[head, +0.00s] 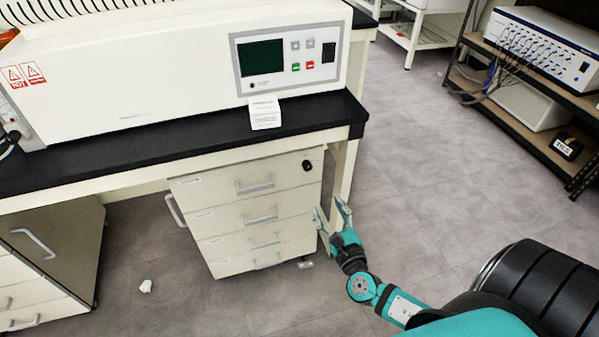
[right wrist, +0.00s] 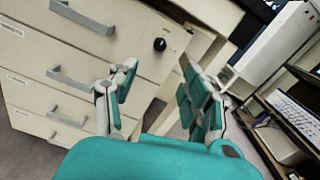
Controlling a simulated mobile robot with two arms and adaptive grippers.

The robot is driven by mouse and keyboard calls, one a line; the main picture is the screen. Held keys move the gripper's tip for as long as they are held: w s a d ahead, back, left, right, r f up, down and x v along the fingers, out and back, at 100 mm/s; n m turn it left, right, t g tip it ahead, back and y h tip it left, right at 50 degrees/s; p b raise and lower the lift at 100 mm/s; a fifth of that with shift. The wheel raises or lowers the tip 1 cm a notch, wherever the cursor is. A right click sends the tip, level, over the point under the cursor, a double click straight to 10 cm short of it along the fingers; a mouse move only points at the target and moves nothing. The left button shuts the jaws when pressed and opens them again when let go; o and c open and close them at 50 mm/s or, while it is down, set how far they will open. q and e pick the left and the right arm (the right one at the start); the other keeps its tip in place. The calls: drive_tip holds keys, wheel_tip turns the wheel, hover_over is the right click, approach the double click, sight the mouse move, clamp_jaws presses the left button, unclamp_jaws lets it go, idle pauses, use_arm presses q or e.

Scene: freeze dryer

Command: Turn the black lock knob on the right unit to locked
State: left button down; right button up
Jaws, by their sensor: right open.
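The black lock knob (head: 307,165) sits at the top right corner of the white drawer unit (head: 215,220) under the bench. It also shows in the right wrist view (right wrist: 160,44), above and beyond my fingers. Whether it is turned to locked cannot be read. My right gripper (head: 331,212) is open and empty, beside the unit's right edge, below and right of the knob. Its two spread fingers also show in the right wrist view (right wrist: 160,95), apart from the knob. My left gripper is not in view.
The black benchtop (head: 190,150) overhangs the unit, with a white machine (head: 150,80) on it. A bench leg (head: 343,175) stands just right of the unit. Another cabinet (head: 60,245) stands at left. The grey floor at right is open up to a shelf rack (head: 520,120).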

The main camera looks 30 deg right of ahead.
approach(308, 168)
drive_tip(key=a+x, duration=0.1)
drive_tip(key=x, duration=0.4)
drive_tip(key=d+b+x, duration=0.1)
drive_tip(key=x, duration=0.2)
drive_tip(key=shift+w, duration=0.2)
drive_tip(key=shift+w+d, duration=0.15)
drive_tip(key=shift+w, duration=0.3)
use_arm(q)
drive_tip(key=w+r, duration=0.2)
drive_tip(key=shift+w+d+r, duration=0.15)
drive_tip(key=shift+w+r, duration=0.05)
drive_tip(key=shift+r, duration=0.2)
use_arm(e)
clamp_jaws()
